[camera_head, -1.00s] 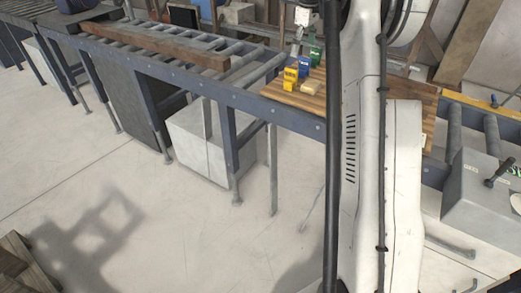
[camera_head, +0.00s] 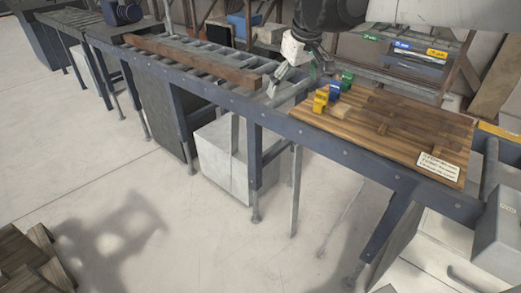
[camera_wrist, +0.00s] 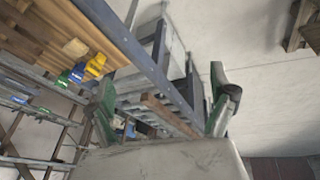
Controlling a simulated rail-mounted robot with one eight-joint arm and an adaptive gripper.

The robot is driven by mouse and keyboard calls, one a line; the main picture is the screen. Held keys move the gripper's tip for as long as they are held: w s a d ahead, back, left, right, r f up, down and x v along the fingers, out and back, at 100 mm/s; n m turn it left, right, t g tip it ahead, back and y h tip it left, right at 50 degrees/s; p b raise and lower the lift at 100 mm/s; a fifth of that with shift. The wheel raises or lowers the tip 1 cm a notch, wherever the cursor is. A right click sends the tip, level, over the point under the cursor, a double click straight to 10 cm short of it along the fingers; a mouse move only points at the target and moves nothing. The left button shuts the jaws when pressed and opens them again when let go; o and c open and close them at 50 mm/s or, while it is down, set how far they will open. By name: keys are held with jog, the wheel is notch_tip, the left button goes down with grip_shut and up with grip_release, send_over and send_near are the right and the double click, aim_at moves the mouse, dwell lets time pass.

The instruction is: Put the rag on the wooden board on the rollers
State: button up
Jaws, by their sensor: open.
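My gripper (camera_head: 298,76) is above the roller table, left of the colored blocks, pointing down and empty. In the wrist view its two green-padded fingers (camera_wrist: 162,92) stand wide apart with nothing between them. A long reddish-brown wooden board (camera_head: 195,62) lies along the rollers, to the left of my gripper. It also shows small in the wrist view (camera_wrist: 170,115), between the fingers in the picture but well away from them. I cannot make out a rag in either view.
A wooden worktop (camera_head: 400,140) at right bears a yellow block (camera_head: 320,101), a blue block (camera_head: 334,90), a green block (camera_head: 347,78), a tan block (camera_head: 338,113) and a white label (camera_head: 438,167). A grey box (camera_head: 508,222) stands at far right. The front floor is mostly clear.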

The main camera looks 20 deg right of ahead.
jog(key=s+a+f+t, duration=0.1)
jog(key=s+a+f, duration=0.2)
jog(key=s, duration=0.3)
jog(key=s+a+f+m+t, duration=0.1)
jog(key=s+a+f, duration=0.3)
jog(key=s, duration=0.3)
jog(key=s+a+f+m+y, duration=0.1)
jog(key=s+a+f, duration=0.3)
jog(key=s, duration=0.2)
jog(key=shift+s+f+t, duration=0.2)
jog(key=shift+f+t, duration=0.05)
jog(key=shift+t, duration=0.15)
notch_tip(320, 180, down, 6)
jog(key=b, duration=0.6)
jog(key=shift+f, duration=0.25)
dwell(0.6)
